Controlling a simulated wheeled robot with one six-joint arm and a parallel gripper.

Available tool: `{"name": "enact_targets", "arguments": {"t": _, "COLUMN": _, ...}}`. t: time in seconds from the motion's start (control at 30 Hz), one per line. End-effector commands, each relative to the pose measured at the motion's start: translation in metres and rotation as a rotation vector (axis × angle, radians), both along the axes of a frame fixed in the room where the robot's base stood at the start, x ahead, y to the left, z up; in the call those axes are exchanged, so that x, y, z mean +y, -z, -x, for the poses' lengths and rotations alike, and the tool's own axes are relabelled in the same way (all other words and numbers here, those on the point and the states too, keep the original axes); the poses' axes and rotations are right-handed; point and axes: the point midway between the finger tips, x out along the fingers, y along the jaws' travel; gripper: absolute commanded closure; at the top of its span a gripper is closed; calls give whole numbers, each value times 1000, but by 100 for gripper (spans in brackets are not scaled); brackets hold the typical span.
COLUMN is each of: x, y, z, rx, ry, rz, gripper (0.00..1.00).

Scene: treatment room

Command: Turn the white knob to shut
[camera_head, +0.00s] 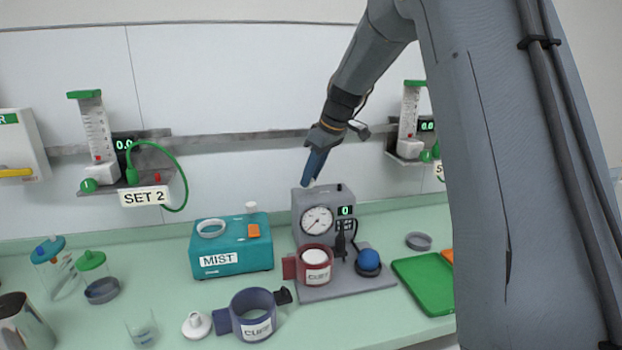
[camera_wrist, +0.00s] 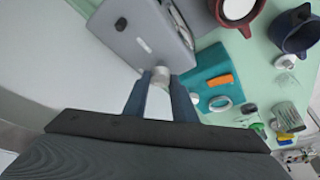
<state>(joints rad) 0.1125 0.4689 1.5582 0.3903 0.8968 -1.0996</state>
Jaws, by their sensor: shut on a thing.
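The grey gauge box (camera_head: 341,205) stands on the counter with a round dial and a green digit 0. My gripper (camera_head: 308,184) reaches down to the left end of its top. In the wrist view my gripper (camera_wrist: 165,84) is shut on a whitish knob (camera_wrist: 161,75) at the corner of the grey box (camera_wrist: 135,42). The fingers hide this knob in the head view. Its turned position cannot be told. Another small white knob-like piece (camera_head: 251,207) sits on the teal MIST box (camera_head: 232,262), apart from my gripper.
A red cuff (camera_head: 314,277) stands in front of the grey box, and a blue cuff (camera_head: 253,326) stands nearer. A blue ball-shaped piece (camera_head: 369,259) and green tray (camera_head: 427,284) are at right. A wall rail (camera_head: 230,142) with flowmeters runs behind.

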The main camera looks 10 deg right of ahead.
Motion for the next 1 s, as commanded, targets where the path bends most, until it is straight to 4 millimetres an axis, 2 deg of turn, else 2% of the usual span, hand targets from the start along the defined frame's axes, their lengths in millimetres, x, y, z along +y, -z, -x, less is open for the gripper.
{"name": "enact_targets", "arguments": {"t": 0.53, "x": 0, "y": 0, "z": 0, "rx": -1, "ry": -27, "rz": 1, "gripper": 98}}
{"name": "enact_targets", "arguments": {"t": 0.57, "x": 0, "y": 0, "z": 0, "rx": -1, "ry": -27, "rz": 1, "gripper": 74}}
{"name": "enact_targets", "arguments": {"t": 0.67, "x": -1, "y": 0, "z": 0, "rx": -1, "ry": -26, "rz": 1, "gripper": 58}}
{"name": "enact_targets", "arguments": {"t": 1.0, "x": -1, "y": -3, "z": 0, "rx": -1, "ry": -26, "rz": 1, "gripper": 58}}
